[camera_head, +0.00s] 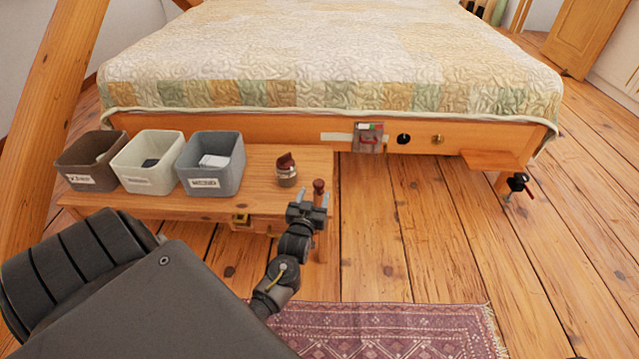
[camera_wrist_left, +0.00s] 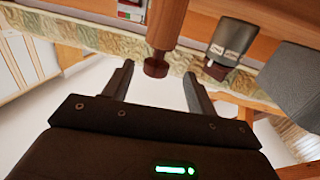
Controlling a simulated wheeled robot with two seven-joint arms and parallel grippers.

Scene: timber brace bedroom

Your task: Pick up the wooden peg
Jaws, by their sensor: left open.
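In the left wrist view, the gripper (camera_wrist_left: 158,72) shows no finger touching the peg. My right gripper is not in view.
A small jar with a brown top (camera_head: 286,172) stands just left of the peg. A brown bin (camera_head: 75,165), a cream bin (camera_head: 140,175) and a grey bin (camera_head: 212,172) line the bench's left. The bed (camera_head: 330,75) is behind. A patterned rug (camera_head: 390,330) lies in front.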

